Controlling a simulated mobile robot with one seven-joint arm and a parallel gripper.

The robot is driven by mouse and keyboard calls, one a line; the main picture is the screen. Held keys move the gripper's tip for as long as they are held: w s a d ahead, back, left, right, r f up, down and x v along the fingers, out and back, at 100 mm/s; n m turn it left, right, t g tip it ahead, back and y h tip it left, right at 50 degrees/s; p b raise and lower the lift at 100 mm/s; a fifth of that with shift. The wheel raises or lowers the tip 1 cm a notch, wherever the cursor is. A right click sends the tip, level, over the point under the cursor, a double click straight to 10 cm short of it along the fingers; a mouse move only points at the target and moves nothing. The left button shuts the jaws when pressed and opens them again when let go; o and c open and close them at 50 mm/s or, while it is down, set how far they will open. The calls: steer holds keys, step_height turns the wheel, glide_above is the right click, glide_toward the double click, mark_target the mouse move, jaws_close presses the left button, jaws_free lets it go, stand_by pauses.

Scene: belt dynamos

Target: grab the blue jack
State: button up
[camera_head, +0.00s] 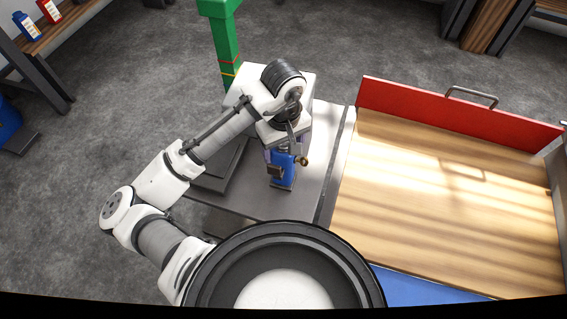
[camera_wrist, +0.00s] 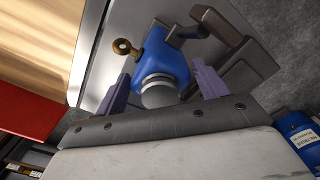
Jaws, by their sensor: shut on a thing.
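The blue jack (camera_head: 284,172) is upright over the grey table top, near that table's right side. It has a dark bracket on its left and a brass knob on its right in the head view. In the wrist view the blue jack (camera_wrist: 168,58) shows its grey round top between the purple fingers. My gripper (camera_head: 284,153) reaches down on it from above and is shut on its upper part. The gripper (camera_wrist: 163,72) has one finger on each side of the jack. Whether the jack's base touches the table I cannot tell.
A green post (camera_head: 225,50) stands behind my arm. A wooden tray (camera_head: 430,190) with a red back wall (camera_head: 440,108) and a handle lies right of the table. A dark flat block (camera_head: 218,168) sits left of the jack. A shelf with bottles (camera_head: 50,10) is far left.

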steer(key=c, duration=0.6)
steer(key=shift+r, duration=0.15)
